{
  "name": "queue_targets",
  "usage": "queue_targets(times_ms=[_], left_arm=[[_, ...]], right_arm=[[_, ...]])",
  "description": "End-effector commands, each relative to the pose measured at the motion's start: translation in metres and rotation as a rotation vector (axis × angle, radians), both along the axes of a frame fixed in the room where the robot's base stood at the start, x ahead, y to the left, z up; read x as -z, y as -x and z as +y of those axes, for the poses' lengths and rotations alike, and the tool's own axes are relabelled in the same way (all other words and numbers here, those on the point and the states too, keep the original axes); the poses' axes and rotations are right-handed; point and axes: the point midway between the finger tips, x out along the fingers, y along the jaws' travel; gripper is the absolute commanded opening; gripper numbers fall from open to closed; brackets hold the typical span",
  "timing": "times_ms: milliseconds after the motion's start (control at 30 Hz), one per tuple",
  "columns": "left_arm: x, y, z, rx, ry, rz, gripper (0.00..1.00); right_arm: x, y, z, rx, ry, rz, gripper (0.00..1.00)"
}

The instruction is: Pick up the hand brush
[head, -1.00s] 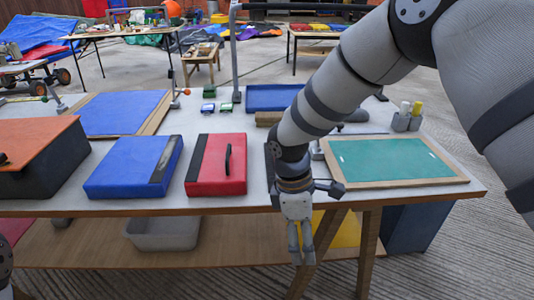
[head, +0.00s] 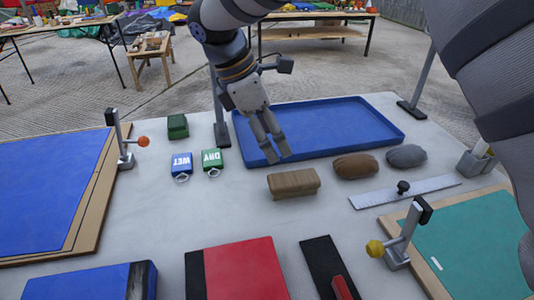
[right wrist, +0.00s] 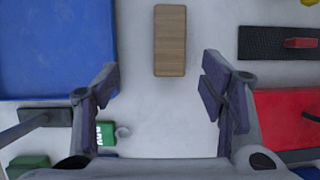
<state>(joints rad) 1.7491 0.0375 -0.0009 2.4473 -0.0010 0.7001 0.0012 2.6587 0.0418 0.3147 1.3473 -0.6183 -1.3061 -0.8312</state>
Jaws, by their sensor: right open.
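A brown wooden block-shaped piece (head: 293,184) lies on the pale table in front of the blue tray. It could be the hand brush, but I see no bristles. It also shows in the right wrist view (right wrist: 170,40), lying lengthwise ahead of the gap between my fingers. My right gripper (head: 275,158) points down just behind and left of the block, over the tray's near edge, apart from the block. In the right wrist view its fingers (right wrist: 160,88) are wide apart with nothing between them. My left gripper is out of view.
The blue tray (head: 330,125) lies behind the block. A brown lump (head: 355,166) and a grey lump (head: 406,157) sit to its right. Small WET (head: 181,165) and DRY (head: 212,160) tags lie left. A black pad (head: 320,262) with a red handle is nearer.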

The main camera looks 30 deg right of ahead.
Motion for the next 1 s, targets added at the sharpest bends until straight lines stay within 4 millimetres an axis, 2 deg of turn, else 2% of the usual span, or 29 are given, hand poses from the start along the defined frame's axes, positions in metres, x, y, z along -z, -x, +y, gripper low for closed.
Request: queue_targets(times_ms=[67, 300, 467, 700, 1000], left_arm=[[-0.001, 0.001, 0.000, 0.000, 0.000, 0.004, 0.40], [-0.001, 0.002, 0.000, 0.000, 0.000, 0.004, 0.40], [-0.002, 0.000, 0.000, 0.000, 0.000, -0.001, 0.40], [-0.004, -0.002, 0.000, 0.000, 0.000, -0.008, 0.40], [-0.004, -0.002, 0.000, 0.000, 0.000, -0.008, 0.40]], right_arm=[[0.005, 0.001, -0.002, 0.001, 0.000, 0.002, 0.65], [0.052, 0.008, -0.021, 0.002, -0.001, 0.004, 0.65], [0.070, 0.012, -0.028, 0.002, 0.000, 0.004, 0.65], [0.108, 0.022, -0.041, 0.002, -0.001, 0.001, 0.65], [0.112, 0.022, -0.042, 0.001, -0.001, -0.002, 0.65]])
